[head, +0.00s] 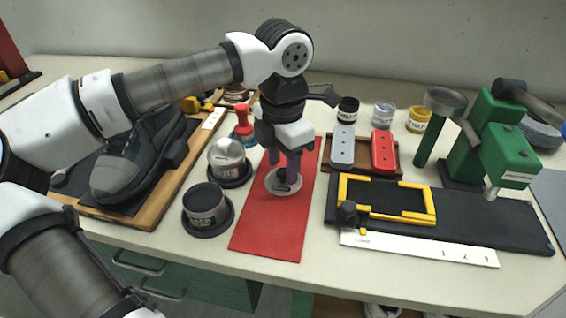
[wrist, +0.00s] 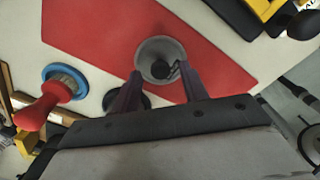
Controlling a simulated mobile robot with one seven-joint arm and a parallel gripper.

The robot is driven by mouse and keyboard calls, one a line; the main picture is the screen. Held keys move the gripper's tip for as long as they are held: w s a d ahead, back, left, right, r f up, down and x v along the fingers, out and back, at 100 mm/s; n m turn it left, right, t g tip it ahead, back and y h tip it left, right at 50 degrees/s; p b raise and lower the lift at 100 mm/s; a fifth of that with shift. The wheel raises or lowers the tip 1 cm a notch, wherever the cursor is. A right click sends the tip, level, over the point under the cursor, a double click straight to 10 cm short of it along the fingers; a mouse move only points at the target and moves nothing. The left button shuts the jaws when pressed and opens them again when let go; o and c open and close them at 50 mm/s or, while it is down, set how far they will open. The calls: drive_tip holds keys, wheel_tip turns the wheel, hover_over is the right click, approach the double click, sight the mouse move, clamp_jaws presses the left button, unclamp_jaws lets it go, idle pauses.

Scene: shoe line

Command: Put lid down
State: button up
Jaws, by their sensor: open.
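A round grey lid with a dark knob (head: 283,187) lies on the red mat (head: 262,228) in the head view. In the wrist view the lid (wrist: 151,47) shows between the fingertips, with its knob near its middle. My gripper (head: 284,170) is open and points down, right over the lid. In the wrist view the purple fingers of the gripper (wrist: 160,71) stand on either side of the knob, apart from each other. I cannot tell whether a fingertip touches the lid.
Two tins, one dark-topped (head: 205,203) and one silver-topped (head: 227,155), stand left of the mat. A red-handled tool (wrist: 45,105) is close by. Right are a wooden tray (head: 361,171), a yellow frame (head: 427,200) and a green press (head: 482,150). The mat's front is clear.

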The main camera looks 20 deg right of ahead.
sight(283, 171)
wheel_tip(283, 171, up, 11)
idle(0.3)
drive_tip(key=shift+s, duration=0.1)
idle(0.4)
